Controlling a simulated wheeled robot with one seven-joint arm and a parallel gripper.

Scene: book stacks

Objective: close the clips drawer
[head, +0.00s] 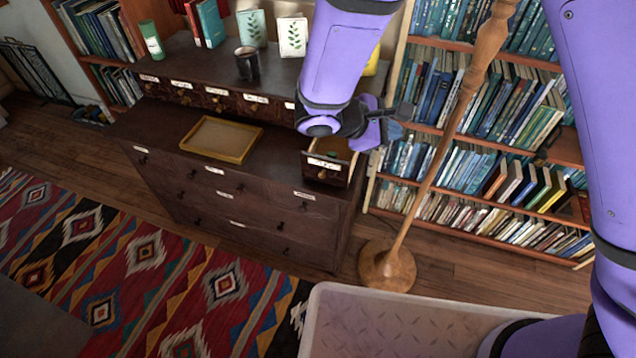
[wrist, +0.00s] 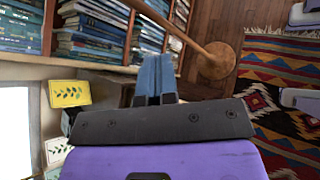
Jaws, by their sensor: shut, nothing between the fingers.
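A small dark wooden drawer (head: 327,169) is pulled out at the right end of the row of small drawers on the dark cabinet. It has a white label and a round knob on its front; the label is too small to read. Part of its inside shows, but its contents are unclear. My gripper (head: 397,131) is to the right of the drawer and a little above it, apart from its front. The blue fingers (wrist: 155,76) are together in the wrist view, with nothing between them. The drawer cannot be made out in the wrist view.
A shallow wooden tray (head: 221,139) lies on the cabinet's ledge, left of the open drawer. A mug (head: 247,64) and upright cards stand on top. A wooden stand (head: 433,160) rises close to the right of my gripper, before a full bookcase (head: 480,150).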

